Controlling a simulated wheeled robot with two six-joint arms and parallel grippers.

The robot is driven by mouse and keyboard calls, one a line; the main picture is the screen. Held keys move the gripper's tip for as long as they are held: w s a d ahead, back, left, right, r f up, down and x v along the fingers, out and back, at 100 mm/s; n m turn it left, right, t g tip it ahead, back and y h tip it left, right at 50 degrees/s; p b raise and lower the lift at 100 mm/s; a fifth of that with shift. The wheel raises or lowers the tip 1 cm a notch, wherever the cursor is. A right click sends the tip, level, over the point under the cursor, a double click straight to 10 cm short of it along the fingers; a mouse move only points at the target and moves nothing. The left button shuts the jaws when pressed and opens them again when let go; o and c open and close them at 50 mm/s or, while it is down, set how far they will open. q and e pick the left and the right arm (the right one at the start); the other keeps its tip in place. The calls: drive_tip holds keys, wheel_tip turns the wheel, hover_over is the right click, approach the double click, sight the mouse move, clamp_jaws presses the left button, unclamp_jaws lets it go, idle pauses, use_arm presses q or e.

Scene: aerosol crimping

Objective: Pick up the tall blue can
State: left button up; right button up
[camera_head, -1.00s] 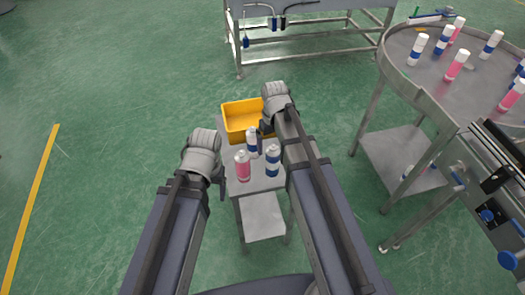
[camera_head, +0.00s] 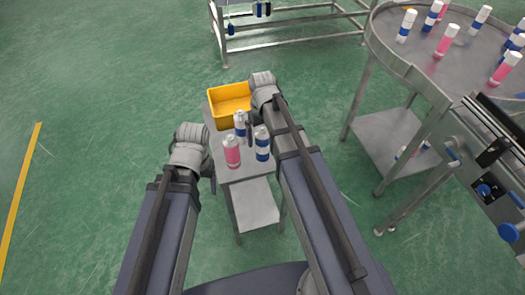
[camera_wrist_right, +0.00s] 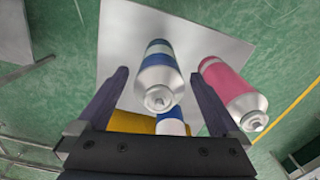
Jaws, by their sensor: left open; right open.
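Two blue-and-white cans stand upright on a small grey table (camera_head: 252,203): one in front at the right (camera_head: 262,145), one behind it (camera_head: 240,124). I cannot tell which is taller. A pink can (camera_head: 232,152) stands left of them. My right gripper (camera_head: 252,128) is open above the table by the blue cans. In the right wrist view, the front blue can (camera_wrist_right: 158,75) shows between its open fingers (camera_wrist_right: 160,76), not gripped. The back blue can (camera_wrist_right: 171,124) is partly hidden there, and the pink can (camera_wrist_right: 233,90) is outside the fingers. My left gripper (camera_head: 212,182) is open and empty at the table's left side.
A yellow bin (camera_head: 229,92) sits at the table's far end, close to my right wrist. A round metal table (camera_head: 440,75) with several pink and blue cans stands at the right, beside a machine (camera_head: 480,165). A metal frame bench stands at the back. Green floor is free at the left.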

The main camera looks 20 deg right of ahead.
sight(263, 128)
wheel_tip(263, 128, down, 3)
drive_tip(key=shift+f+b, duration=0.15)
drive_tip(key=shift+b, duration=1)
use_arm(q)
wheel_tip(263, 128, down, 3)
drive_tip(key=shift+f, duration=0.1)
use_arm(e)
drive_tip(key=c, duration=1.5)
drive_tip(key=shift+r, duration=0.2)
wheel_tip(263, 128, up, 10)
drive_tip(key=p, duration=1)
use_arm(q)
wheel_tip(263, 128, up, 10)
use_arm(e)
drive_tip(key=shift+f, duration=0.1)
